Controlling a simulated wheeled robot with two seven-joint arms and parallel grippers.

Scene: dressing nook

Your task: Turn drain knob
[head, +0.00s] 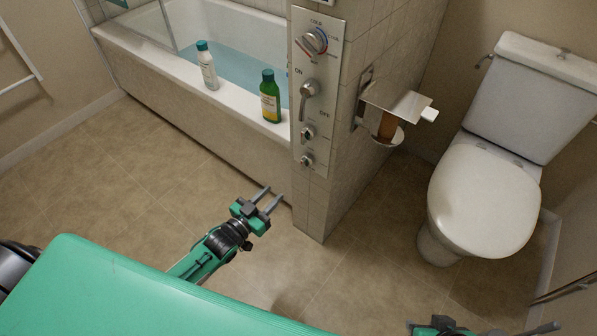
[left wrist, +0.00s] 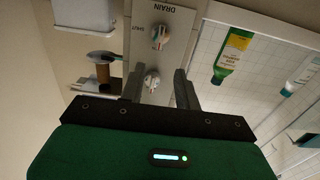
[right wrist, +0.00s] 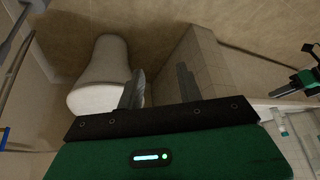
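The control panel (head: 325,75) is on the end of a tiled pillar, with a coloured dial at the top, a lever and two small knobs below. In the left wrist view, which is upside down, the word DRAIN stands beside one knob (left wrist: 160,36); this looks like the lowest knob (head: 307,160) in the head view. The other small knob (left wrist: 151,80) appears between my left fingertips, beyond them. My left gripper (head: 269,198) is open and empty, below and left of the panel, touching nothing. My right gripper (head: 484,328) is open and empty at the bottom edge.
A bathtub (head: 150,52) with a white bottle (head: 207,66) and a green bottle (head: 270,97) on its rim is left of the pillar. A paper holder (head: 398,105) juts out on the pillar's right. A toilet (head: 485,195) stands further right. The floor between is clear.

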